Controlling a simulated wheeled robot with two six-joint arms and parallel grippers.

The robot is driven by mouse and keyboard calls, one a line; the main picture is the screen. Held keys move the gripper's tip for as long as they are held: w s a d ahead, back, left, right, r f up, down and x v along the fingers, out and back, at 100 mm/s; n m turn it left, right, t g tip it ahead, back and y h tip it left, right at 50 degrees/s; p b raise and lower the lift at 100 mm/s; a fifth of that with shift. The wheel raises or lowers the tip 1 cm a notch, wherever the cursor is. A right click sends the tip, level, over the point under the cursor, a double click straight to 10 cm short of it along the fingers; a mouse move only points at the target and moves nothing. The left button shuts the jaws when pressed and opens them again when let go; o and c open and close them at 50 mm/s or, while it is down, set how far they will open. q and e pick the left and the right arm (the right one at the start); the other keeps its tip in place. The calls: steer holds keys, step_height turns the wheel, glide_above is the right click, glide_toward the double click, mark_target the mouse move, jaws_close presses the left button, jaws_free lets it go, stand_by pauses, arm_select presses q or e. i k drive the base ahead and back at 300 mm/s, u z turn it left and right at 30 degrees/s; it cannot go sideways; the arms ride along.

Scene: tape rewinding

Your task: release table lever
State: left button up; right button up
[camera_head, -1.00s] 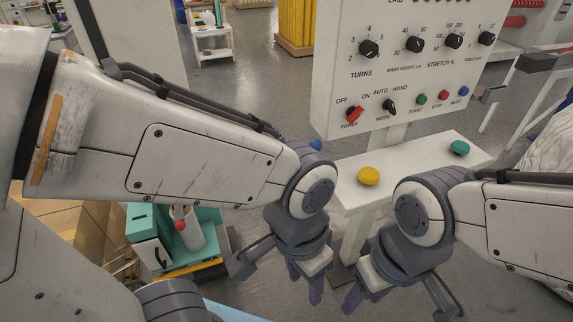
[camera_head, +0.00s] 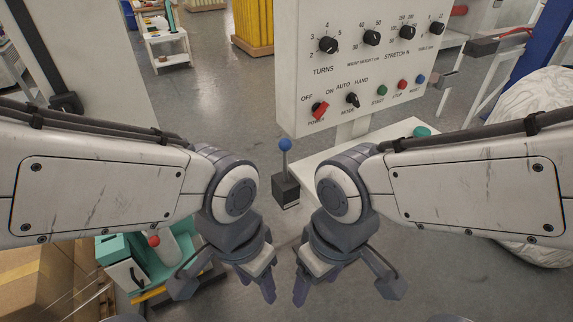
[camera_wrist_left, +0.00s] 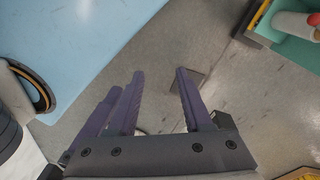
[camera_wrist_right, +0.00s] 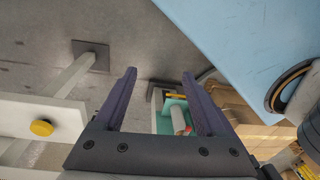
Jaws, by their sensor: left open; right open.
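A lever with a blue ball knob (camera_head: 285,146) stands nearly upright on a dark box base (camera_head: 286,190), beside the left end of the control stand's white ledge (camera_head: 370,138). It shows between my two wrists in the head view. My left gripper (camera_head: 257,279) is open and empty, below and left of the lever in the picture. My right gripper (camera_head: 314,283) is open and empty, below and right of it. Neither touches the lever. The left wrist view shows the left fingers (camera_wrist_left: 158,95) apart over floor; the right wrist view shows the right fingers (camera_wrist_right: 160,92) apart too.
A white control panel (camera_head: 365,70) with knobs and buttons stands ahead. A yellow button (camera_wrist_right: 41,127) sits on its ledge. A teal machine with a red ball (camera_head: 153,240) is at the lower left, near cardboard boxes (camera_head: 40,285). A wrapped load (camera_head: 535,110) is at right.

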mark_target(285, 144)
steer(key=k, duration=0.65)
steer(key=u, duration=0.4)
steer(key=i, duration=1.6)
steer(key=z, duration=0.6)
